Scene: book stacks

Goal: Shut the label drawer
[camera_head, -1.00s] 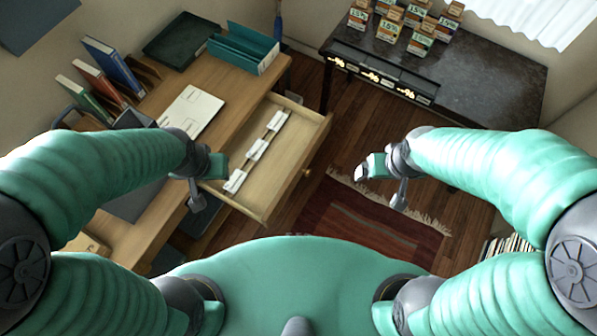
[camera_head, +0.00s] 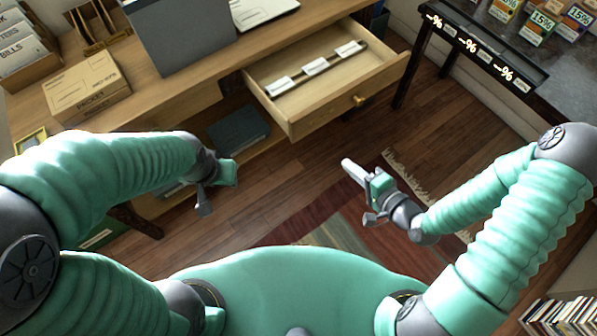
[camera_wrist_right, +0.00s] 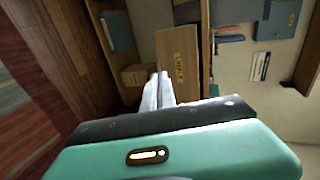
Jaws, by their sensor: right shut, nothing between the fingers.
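The label drawer (camera_head: 350,103) stands pulled out from the desk in the head view. In the right wrist view, a wooden drawer front (camera_wrist_right: 174,50) with a small printed label is beyond the fingers. My right gripper (camera_head: 346,163) is shut and empty, in front of and below the drawer front in the picture, apart from it. It also shows in the wrist view (camera_wrist_right: 159,82). My left gripper (camera_head: 222,185) hangs left of the drawer; its fingers are unclear.
The wooden desk (camera_head: 180,98) carries a cardboard box (camera_head: 88,90) and a grey upright panel (camera_head: 180,35). A dark table (camera_head: 540,75) with small priced boxes stands at the right. A fringed rug (camera_head: 350,225) and open floor lie before the drawer.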

